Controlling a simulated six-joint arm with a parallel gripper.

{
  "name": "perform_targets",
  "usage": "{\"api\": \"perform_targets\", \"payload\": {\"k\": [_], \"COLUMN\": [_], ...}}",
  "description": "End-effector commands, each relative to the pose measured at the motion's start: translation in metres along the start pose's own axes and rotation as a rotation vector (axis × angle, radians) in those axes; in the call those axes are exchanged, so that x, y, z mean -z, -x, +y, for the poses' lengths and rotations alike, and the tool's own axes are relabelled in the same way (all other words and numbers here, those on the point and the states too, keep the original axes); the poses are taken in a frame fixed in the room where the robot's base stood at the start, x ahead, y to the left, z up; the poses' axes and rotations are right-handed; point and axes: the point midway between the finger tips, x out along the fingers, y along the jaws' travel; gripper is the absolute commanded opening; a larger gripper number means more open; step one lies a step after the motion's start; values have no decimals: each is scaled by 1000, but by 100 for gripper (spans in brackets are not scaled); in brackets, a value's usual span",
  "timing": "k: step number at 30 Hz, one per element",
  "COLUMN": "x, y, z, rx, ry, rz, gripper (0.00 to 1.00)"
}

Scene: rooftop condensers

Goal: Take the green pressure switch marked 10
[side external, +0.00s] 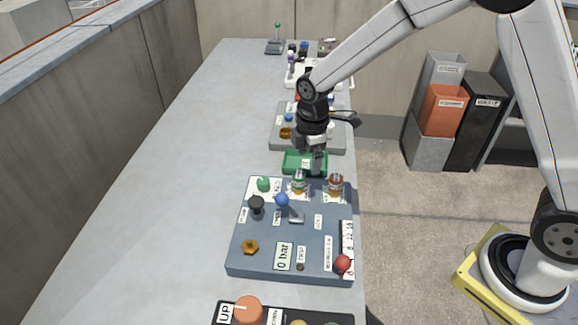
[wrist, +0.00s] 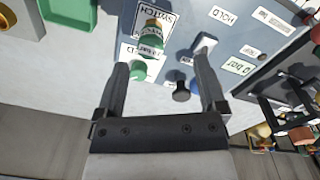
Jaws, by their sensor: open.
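A green pressure switch with a brass-coloured part (side external: 299,184) stands at the back edge of the blue-grey panel (side external: 262,228). In the wrist view the green switch (wrist: 151,42) is beside a "SWITCH" label, between and beyond my fingertips; its number is too small to read. A similar orange-brown switch (side external: 336,186) stands to its right in the side view. My gripper (side external: 317,170) is above the back of the panel, near the green tray (side external: 291,167). In the wrist view my gripper (wrist: 162,62) is open, with nothing held between its fingers.
A green knob (side external: 263,184), a black knob (side external: 256,203) and a blue knob (side external: 282,200) stand close by on the panel. A red knob (side external: 343,263) is at its front right. A grey board (side external: 279,139) lies behind. The ledge to the left is clear.

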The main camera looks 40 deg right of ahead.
Motion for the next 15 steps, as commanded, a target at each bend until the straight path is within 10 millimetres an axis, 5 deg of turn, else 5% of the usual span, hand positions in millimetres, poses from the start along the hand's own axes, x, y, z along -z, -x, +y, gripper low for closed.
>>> {"api": "perform_targets", "payload": {"k": [6, 15], "x": [16, 18], "y": [-10, -14], "z": [13, 14], "rx": [27, 30], "ry": [173, 199], "rz": [-10, -11], "gripper": [90, 90]}}
